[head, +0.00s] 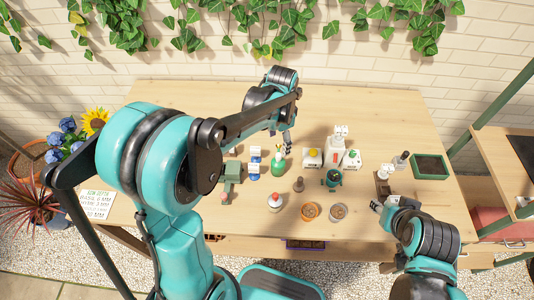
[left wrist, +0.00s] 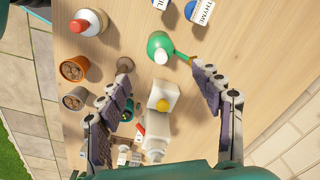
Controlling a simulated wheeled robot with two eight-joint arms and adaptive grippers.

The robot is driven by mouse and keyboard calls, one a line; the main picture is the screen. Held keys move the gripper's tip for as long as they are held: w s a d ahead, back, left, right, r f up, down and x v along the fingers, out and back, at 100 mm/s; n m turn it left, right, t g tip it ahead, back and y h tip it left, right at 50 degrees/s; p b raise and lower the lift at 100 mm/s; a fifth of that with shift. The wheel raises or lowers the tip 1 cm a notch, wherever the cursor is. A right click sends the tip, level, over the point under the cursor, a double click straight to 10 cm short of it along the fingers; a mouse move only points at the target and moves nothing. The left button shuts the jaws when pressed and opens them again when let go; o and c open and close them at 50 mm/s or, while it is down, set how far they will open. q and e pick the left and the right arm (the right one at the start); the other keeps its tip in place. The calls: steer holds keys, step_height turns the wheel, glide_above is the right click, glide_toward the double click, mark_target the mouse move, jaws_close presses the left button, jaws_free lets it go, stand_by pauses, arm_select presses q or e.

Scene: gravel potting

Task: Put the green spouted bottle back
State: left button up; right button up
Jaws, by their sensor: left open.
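The green spouted bottle (head: 279,168) stands upright on the table near its middle, with a pale top. In the left wrist view the green bottle (left wrist: 158,42) is seen from above, its spout pointing toward one finger. My left gripper (head: 288,146) is open just behind the bottle in the head view. In the left wrist view the open left gripper (left wrist: 156,82) has nothing between its fingertips, and the bottle lies beyond them. My right gripper (head: 377,206) is low at the right near the table's front edge; its jaws are too small to read.
Blue-labelled bottles (head: 254,161) stand left of the green bottle. A red-topped bottle (head: 274,203) and two gravel pots (head: 311,211) are in front. White devices (head: 313,158) and a dark green pot (head: 332,179) stand to the right. The back of the table is clear.

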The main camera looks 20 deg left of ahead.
arm_select(q)
steer(key=s+a+r+n+t, duration=0.1)
steer(key=s+r+n+t, duration=0.2)
steer(key=s, duration=0.5)
steer(key=s+a+r+n+t, duration=0.1)
steer(key=s+r+n+t, duration=0.2)
steer(key=s+n, duration=0.2)
steer(key=shift+s+a+r+n+t, duration=0.3)
steer(key=shift+s+a+r+t, duration=0.1)
steer(key=shift+s, duration=1.25)
arm_select(e)
steer(key=shift+s, duration=0.1)
